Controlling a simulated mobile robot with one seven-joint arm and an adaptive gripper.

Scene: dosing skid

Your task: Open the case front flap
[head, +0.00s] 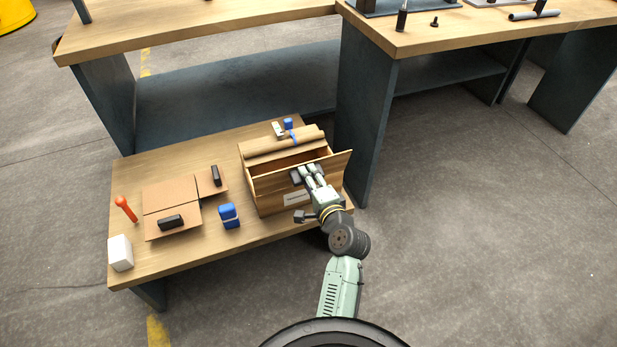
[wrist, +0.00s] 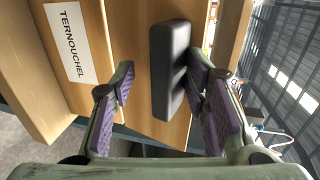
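The case (head: 270,197) is a wood-brown box on the low table, with a white label (head: 297,198) on its near side. The label reads TERNOUCHEL in the wrist view (wrist: 70,42). Its front flap (head: 340,160) stands up at an angle, with a dark gap (head: 283,164) behind it into the case. A dark bar handle (wrist: 172,70) sits on a wooden panel in the wrist view. My gripper (wrist: 163,97) is open at this handle, with one finger on each side. The left finger is clearly apart from it; contact on the right is unclear. My gripper partly hides the flap in the head view (head: 309,172).
Left on the table lie a cardboard piece (head: 170,195) with dark blocks, an orange tool (head: 126,209), a white block (head: 120,253) and a blue item (head: 229,215). A bench leg (head: 364,120) stands close behind the case on the right. The floor at right is clear.

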